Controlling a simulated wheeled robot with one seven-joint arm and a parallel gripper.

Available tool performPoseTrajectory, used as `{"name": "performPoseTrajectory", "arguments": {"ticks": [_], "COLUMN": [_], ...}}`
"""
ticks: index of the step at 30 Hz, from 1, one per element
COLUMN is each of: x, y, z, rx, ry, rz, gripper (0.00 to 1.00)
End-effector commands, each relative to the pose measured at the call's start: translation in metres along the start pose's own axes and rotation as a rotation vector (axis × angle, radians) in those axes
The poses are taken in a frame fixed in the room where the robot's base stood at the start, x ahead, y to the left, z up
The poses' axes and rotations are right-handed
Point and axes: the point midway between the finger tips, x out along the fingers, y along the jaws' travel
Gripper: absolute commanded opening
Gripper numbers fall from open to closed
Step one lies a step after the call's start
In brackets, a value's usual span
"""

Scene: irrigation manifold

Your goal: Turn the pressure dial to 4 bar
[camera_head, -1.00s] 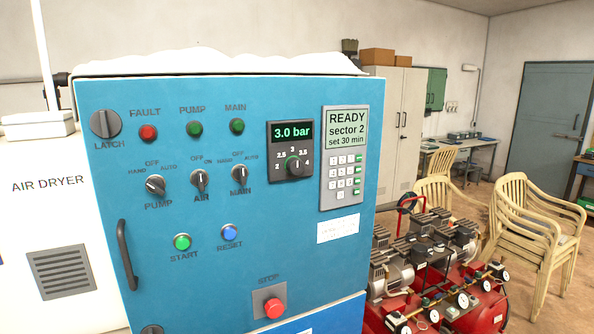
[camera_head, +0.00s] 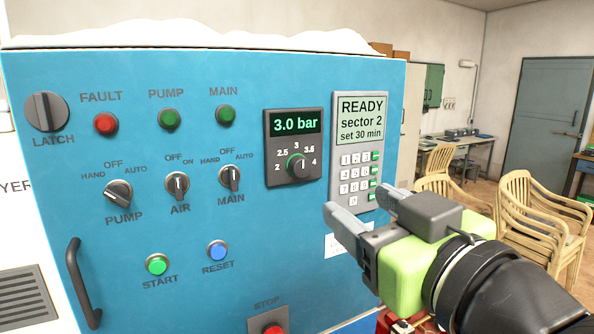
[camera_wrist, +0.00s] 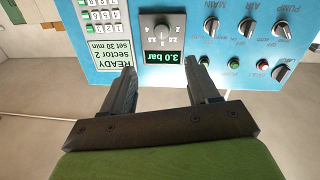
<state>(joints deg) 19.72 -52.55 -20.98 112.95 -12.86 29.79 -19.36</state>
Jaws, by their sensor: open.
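The pressure dial (camera_head: 298,167) is a dark round knob with a scale from 2 to 4, on a dark module on the blue panel. Its pointer is up near 3, and the display (camera_head: 295,122) above it reads 3.0 bar. In the wrist view the dial (camera_wrist: 162,31) appears upside down, beyond my fingertips. My gripper (camera_head: 355,207) is open and empty, in front of the panel, to the right of and below the dial. In the wrist view the two fingers of my gripper (camera_wrist: 163,75) are spread apart, touching nothing that I can see.
A keypad (camera_head: 360,155) with a READY, sector 2 screen sits right of the dial. Selector knobs (camera_head: 230,178) and indicator lamps are to the left. A red STOP button (camera_head: 273,330) is below, and a handle (camera_head: 82,285) at the lower left. Chairs (camera_head: 540,225) stand at the right.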

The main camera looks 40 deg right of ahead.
Motion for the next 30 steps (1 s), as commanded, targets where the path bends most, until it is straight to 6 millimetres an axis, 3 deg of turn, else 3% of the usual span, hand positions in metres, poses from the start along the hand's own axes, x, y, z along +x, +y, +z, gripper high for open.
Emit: {"name": "performPoseTrajectory", "arguments": {"ticks": [18,23,30], "x": [0.140,0.155,0.156], "y": [-0.003,-0.003,-0.003], "z": [0.001,0.002,0.002], "rx": [0.000,0.001,0.001], "ry": [-0.013,-0.010,-0.008], "rz": [-0.007,-0.007,-0.006], "gripper": [0.60,0.60,0.60]}}
